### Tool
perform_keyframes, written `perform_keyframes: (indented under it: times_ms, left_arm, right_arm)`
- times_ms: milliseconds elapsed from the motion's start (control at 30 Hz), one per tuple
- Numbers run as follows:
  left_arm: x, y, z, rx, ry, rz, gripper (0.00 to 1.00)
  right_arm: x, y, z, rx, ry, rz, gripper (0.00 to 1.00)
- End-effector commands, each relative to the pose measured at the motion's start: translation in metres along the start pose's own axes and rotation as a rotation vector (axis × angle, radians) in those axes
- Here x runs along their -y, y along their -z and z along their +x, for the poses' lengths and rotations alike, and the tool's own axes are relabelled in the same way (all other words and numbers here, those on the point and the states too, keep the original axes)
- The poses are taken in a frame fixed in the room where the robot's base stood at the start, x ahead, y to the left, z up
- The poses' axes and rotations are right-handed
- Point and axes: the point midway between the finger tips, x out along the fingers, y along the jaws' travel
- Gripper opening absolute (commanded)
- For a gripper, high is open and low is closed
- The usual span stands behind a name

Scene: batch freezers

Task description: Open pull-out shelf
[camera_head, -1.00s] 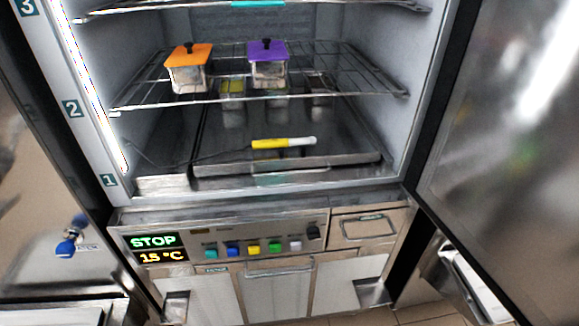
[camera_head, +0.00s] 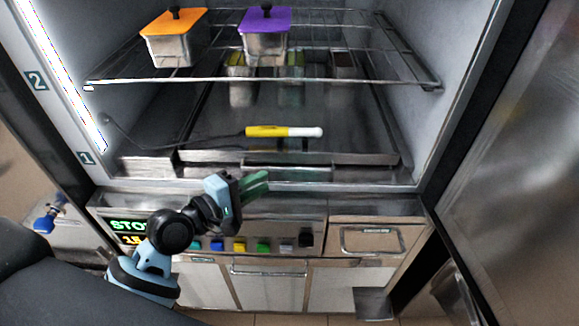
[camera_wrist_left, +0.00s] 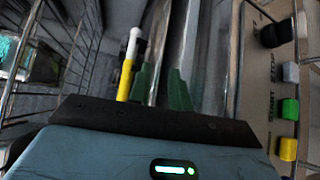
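The pull-out shelf (camera_head: 350,158) is a grey metal tray low inside the open freezer, pushed in, with a metal handle strip (camera_head: 300,174) at its front middle. My left gripper (camera_head: 256,184) is just in front of the shelf's front edge, near the handle's left end, above the control panel. In the left wrist view its two green fingers (camera_wrist_left: 162,80) stand apart with a gap, pointing toward long metal edges. Nothing is clearly held, and I cannot tell whether they touch the handle. My right gripper is not in view.
Above, a wire rack (camera_head: 340,79) bears an orange-lidded container (camera_head: 172,45) and a purple-lidded one (camera_head: 264,42). Panel buttons (camera_head: 239,245) sit below. The open door (camera_head: 520,150) is at right.

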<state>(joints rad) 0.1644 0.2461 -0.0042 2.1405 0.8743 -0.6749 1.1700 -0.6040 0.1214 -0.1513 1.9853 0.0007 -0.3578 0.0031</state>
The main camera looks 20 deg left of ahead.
Motion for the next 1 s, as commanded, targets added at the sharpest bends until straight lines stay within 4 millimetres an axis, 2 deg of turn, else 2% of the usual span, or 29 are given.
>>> perform_keyframes:
  times_ms: [167, 400, 600, 767, 1000]
  left_arm:
    - [0.0, 0.0, 0.012, 0.0, -0.001, 0.0, 0.2]
    - [-0.001, 0.0, 0.047, 0.0, -0.001, 0.002, 0.2]
    - [0.0, 0.0, 0.07, -0.001, 0.0, 0.002, 0.2]
    - [0.0, 0.0, 0.077, -0.001, 0.0, 0.003, 0.2]
    - [0.001, 0.0, 0.078, -0.001, 0.001, 0.003, 0.2]
  right_arm:
    - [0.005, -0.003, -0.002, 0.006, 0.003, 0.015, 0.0]
    - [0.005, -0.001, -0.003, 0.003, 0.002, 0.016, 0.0]
    - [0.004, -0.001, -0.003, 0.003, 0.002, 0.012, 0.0]
    - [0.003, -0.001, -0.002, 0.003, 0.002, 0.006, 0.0]
    - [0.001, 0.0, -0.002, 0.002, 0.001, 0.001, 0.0]
